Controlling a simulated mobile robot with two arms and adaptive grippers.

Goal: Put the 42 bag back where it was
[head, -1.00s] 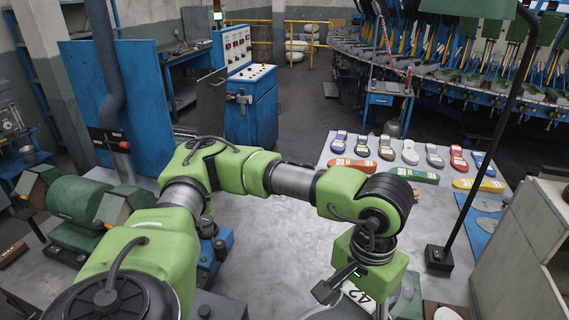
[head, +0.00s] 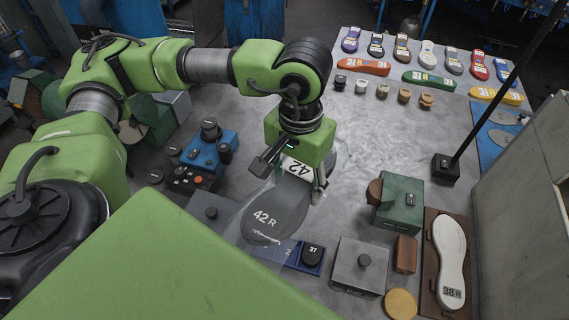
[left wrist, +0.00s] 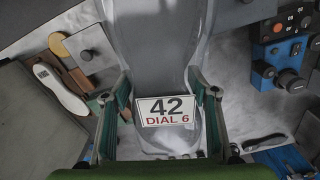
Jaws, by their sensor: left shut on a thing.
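The 42 bag (head: 277,208) is a clear bag with a dark grey sole marked 42 R inside. It carries a white card (head: 297,168) reading 42 at its upper end. My left gripper (head: 295,178) is shut on that end, and the bag slants down from it over the grey table. In the left wrist view the card (left wrist: 167,111) reads 42 DIAL 6, between the two fingers of my left gripper (left wrist: 160,82). The bag's low end overlaps a blue tray (head: 270,250); I cannot tell whether they touch. My right gripper is out of view.
A dark piece marked 37 (head: 312,254) sits in the blue tray. A grey box (head: 358,267), a green device (head: 398,203) and a white 38 R sole (head: 450,250) are at right. A black lamp stand (head: 446,167) rises behind. Coloured soles line the back; the middle table is clear.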

